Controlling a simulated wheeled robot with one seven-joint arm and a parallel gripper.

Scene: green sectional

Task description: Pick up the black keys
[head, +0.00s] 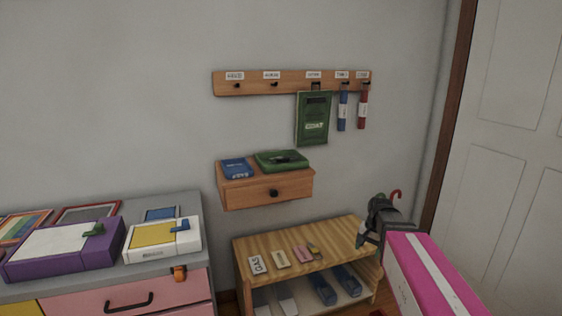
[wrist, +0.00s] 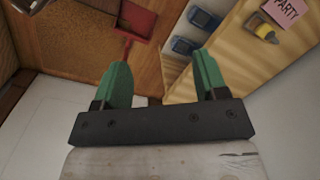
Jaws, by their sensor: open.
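A small dark shape, possibly the black keys, lies in the green tray (head: 263,157) on the wall-mounted wooden drawer; it is too small to make out. No keys can be clearly told in either view. My gripper (head: 372,222) is at the right in the head view, over the right end of the low wooden shelf, lower than the tray and to its right. In the wrist view my gripper (wrist: 164,80) has its two green fingers wide apart, with nothing between them.
A blue booklet (head: 236,168) lies beside the tray. The low shelf (head: 340,236) bears labelled cards, including PARTY (wrist: 283,10). A grey-topped cabinet (head: 190,204) with boxes stands left; a door (head: 515,130) right.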

